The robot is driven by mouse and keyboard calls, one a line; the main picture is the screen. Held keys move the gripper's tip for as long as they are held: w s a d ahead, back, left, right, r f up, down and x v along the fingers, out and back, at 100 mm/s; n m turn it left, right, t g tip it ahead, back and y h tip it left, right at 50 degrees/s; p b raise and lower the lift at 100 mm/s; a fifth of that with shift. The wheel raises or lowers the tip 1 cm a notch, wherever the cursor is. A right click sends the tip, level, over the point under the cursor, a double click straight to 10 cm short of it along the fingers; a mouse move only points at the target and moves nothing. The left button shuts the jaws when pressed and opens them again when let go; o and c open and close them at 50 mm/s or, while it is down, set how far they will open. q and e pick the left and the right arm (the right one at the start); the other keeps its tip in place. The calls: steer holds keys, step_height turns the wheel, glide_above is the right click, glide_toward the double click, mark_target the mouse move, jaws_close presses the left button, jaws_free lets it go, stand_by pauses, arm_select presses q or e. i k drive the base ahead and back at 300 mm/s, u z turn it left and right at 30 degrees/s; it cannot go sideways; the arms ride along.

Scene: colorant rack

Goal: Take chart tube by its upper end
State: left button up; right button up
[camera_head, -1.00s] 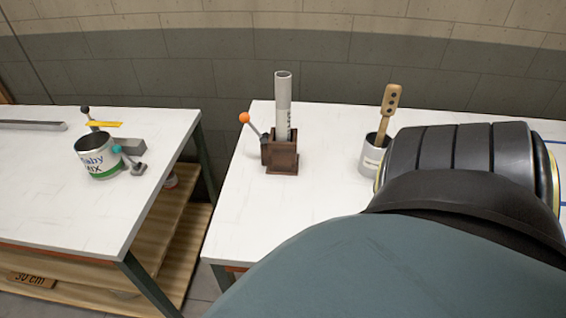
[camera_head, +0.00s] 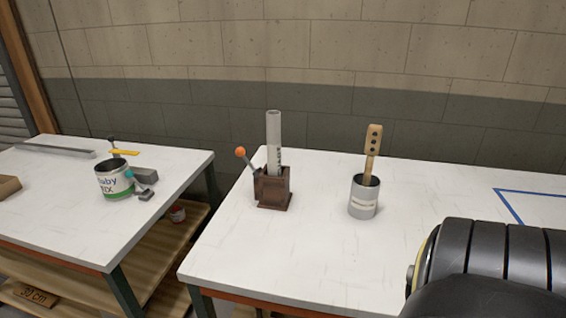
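The chart tube (camera_head: 273,135) is a grey, hollow tube with dark lettering low on its side. It stands upright in a brown block-shaped holder (camera_head: 273,188) on the right-hand white table (camera_head: 240,245). Its open upper end rises clear above the holder, and its lower end is hidden inside it. A lever with an orange ball knob (camera_head: 240,151) sticks out from the holder's left side. Part of my own dark arm fills the lower right corner. Neither of my grippers shows.
A grey cup (camera_head: 364,200) with a wooden paddle (camera_head: 373,140) stands right of the holder. A blue outline (camera_head: 510,207) marks the table's right part. A gap separates the tables.

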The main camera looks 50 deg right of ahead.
mark_target(274, 154)
steer(key=u, duration=0.95)
steer(key=i, duration=0.95)
steer(key=z, duration=2.35)
